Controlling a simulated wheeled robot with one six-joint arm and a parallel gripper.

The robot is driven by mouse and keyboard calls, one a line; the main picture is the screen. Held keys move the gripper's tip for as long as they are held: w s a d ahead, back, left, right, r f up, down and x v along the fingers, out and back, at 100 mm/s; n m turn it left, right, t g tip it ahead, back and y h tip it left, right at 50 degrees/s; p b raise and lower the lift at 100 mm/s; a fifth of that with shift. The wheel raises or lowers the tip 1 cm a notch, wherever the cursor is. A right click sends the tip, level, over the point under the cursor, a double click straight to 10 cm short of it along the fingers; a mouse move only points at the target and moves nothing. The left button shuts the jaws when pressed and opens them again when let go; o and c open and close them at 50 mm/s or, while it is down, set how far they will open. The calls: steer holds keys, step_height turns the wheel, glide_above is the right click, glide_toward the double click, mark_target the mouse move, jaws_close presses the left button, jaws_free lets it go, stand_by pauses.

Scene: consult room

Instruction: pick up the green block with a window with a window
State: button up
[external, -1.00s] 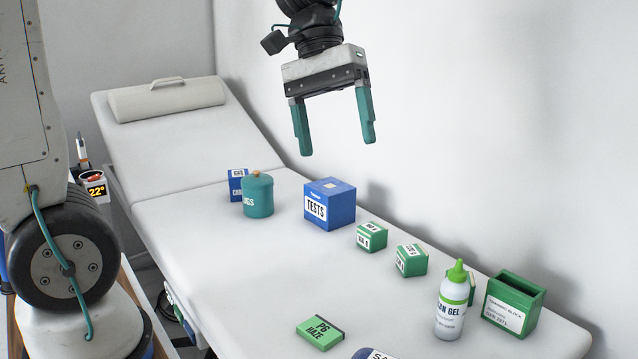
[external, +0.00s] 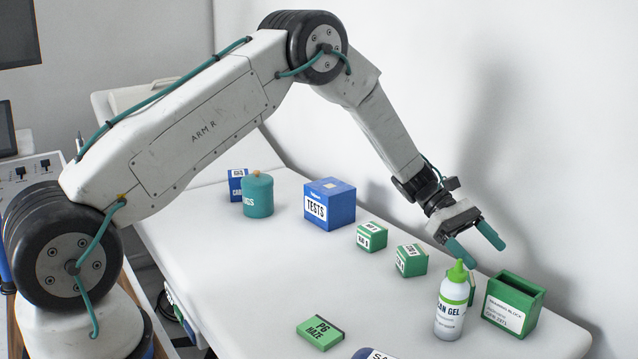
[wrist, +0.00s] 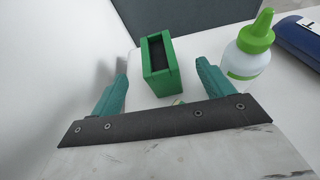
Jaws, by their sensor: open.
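The green block with a window (external: 513,304) is an open-topped green box with a white label, standing upright near the right end of the couch. In the wrist view the green block (wrist: 160,62) shows its dark rectangular opening, ahead of and between the fingers. My gripper (external: 478,250) is open and empty, above and a little left of the block, apart from it. In the wrist view my gripper's teal fingers (wrist: 163,80) are spread wide with nothing between them at the tips.
A gel bottle (external: 451,305) stands close left of the block, and a small green item behind it is mostly hidden. Two small green boxes (external: 411,260) (external: 371,237), a blue TESTS box (external: 330,204), a teal jar (external: 257,195) and a flat green box (external: 320,331) are on the couch. The wall is behind.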

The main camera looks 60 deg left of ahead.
mark_target(498, 275)
steer(key=shift+n+t, duration=0.3)
steer(key=shift+n, duration=0.1)
steer(key=x, duration=0.3)
steer(key=f+x, duration=0.1)
steer(key=x, duration=0.4)
steer(key=shift+w+f, duration=0.15)
steer(key=shift+f, duration=0.4)
steer(key=shift+r, duration=0.1)
steer(key=c, duration=1.5)
